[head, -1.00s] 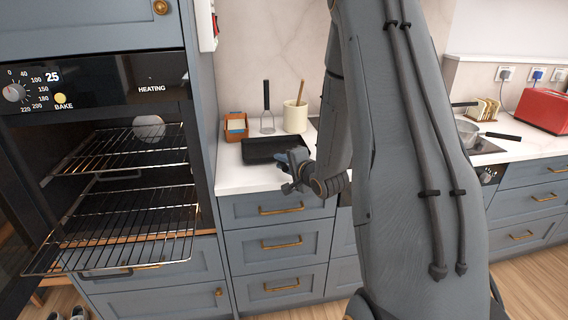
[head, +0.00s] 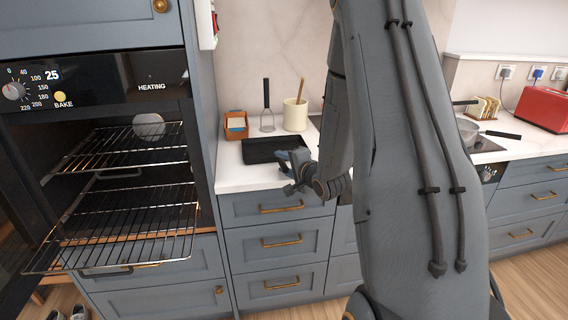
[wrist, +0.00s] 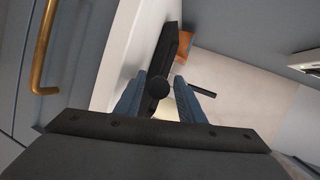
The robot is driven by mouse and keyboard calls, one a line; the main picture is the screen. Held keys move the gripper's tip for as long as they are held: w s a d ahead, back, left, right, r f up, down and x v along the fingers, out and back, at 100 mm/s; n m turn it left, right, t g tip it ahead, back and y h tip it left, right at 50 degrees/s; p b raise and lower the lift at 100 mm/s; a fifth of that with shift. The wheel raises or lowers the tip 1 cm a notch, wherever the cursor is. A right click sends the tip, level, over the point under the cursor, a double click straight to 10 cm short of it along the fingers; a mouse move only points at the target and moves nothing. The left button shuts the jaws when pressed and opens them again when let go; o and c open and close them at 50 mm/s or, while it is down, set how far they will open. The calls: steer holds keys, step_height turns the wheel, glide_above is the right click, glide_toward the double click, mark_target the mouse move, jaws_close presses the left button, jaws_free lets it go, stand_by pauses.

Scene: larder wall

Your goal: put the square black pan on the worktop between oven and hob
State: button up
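The square black pan (head: 262,151) lies on the white worktop (head: 236,177) between the oven (head: 95,88) and the hob (head: 487,146). Its near right side is partly hidden by my gripper (head: 290,168), which is at the worktop's front edge. In the wrist view the pan (wrist: 165,50) is seen nearly edge-on, beyond the fingers. The round end of its handle (wrist: 158,88) shows between my two blue fingers. They are apart, with a gap beside the handle, so my gripper is open around it.
An orange box (head: 236,126), a masher (head: 267,108) and a cream utensil pot (head: 295,115) stand behind the pan. The oven is open, with wire racks (head: 130,210) sticking out at left. A saucepan (head: 467,131) and red toaster (head: 543,108) stand at right.

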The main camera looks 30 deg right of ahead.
steer(key=a+b+v, duration=0.1)
steer(key=v, duration=1)
steer(key=s+a+f+n+g+h, duration=0.2)
steer(key=s+a+f+n+g, duration=0.4)
steer(key=n+g, duration=0.25)
steer(key=s+a+r+n+g+y, duration=0.1)
steer(key=s+a+n+g, duration=0.4)
steer(key=s+a, duration=0.5)
steer(key=s+r+n, duration=0.1)
steer(key=s+n, duration=0.1)
steer(key=s, duration=0.1)
steer(key=shift+a+n, duration=0.35)
steer(key=shift+a, duration=0.05)
steer(key=shift+r+g, duration=0.15)
steer(key=shift+g, duration=0.1)
